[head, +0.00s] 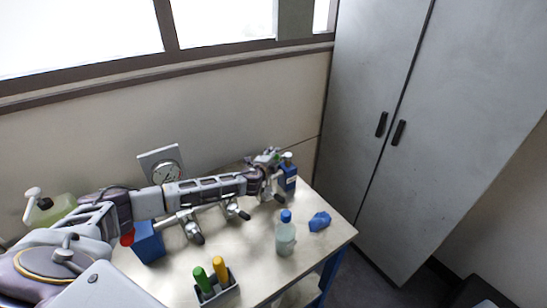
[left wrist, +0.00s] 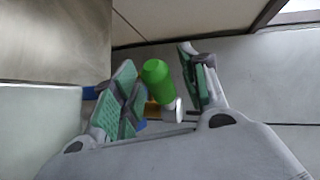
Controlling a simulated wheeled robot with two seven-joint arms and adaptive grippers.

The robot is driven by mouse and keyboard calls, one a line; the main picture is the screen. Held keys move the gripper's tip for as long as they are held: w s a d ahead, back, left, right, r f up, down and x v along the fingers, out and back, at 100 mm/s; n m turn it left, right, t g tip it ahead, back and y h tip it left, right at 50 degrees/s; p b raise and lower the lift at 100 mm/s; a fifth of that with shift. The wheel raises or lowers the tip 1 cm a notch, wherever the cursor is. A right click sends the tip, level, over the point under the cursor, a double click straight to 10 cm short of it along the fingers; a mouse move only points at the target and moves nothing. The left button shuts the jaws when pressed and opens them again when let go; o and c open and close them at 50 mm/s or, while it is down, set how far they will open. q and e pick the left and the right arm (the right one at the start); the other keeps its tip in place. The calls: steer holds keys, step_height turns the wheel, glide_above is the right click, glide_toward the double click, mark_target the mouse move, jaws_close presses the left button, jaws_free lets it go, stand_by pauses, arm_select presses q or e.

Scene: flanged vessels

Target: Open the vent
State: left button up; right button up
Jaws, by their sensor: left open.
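A green cylindrical knob (left wrist: 155,74) shows in the left wrist view, with brass and pale metal parts below it. It may be the vent's handle; the frames do not settle this. My left gripper (left wrist: 157,60) is open, with a green-padded finger on either side of the knob. Whether a pad touches it is unclear. In the head view my left arm reaches across the table to its back right, and the left gripper (head: 274,163) is beside a dark blue bottle (head: 289,177). The knob is mostly hidden there. My right gripper is not in view.
Valves with dark-tipped levers (head: 192,228) lie below my arm. A gauge (head: 167,172) stands behind. A blue-capped bottle (head: 285,238), a crumpled blue cloth (head: 319,221) and a holder (head: 218,290) with green and yellow handles occupy the front. A grey cabinet (head: 400,190) stands right.

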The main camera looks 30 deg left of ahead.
arm_select(q)
steer(key=shift+w, duration=0.15)
jaws_close()
stand_by(0.4)
